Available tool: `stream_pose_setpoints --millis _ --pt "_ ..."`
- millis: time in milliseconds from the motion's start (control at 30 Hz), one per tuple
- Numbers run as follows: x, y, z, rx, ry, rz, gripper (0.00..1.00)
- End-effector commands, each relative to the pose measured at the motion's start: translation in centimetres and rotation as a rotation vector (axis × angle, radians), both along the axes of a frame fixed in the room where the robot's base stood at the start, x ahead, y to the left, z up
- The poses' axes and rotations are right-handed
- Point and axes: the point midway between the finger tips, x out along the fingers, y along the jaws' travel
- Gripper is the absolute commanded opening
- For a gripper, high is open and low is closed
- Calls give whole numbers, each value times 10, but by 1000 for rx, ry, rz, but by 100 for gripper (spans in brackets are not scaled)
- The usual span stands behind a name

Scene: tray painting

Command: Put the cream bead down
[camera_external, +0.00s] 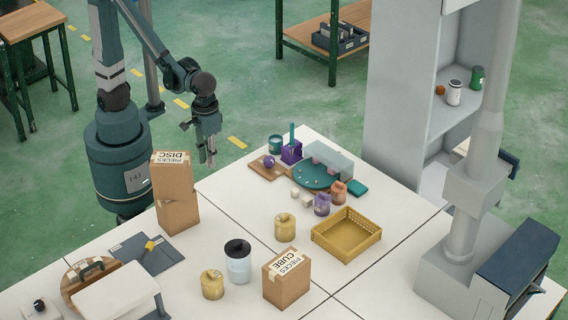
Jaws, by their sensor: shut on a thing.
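My gripper (207,162) hangs pointing down beyond the far left edge of the white table, apart from the tabletop. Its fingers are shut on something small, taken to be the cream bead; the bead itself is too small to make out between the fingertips.
A wooden board (263,174) with a purple piece, a purple holder (291,154) and a teal cup (275,144) stand near the tray. A yellow basket (346,236), jars and cardboard boxes (178,215) stand nearer. The left-middle of the table (232,203) is clear.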

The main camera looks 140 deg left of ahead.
Motion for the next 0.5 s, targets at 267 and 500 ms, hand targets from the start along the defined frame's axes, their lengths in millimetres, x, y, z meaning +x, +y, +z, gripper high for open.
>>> stream_pose_setpoints --millis 267,500 --pt "20 6 3 0 0 7 12" --pt "60 18 9 0 -1 22 12"
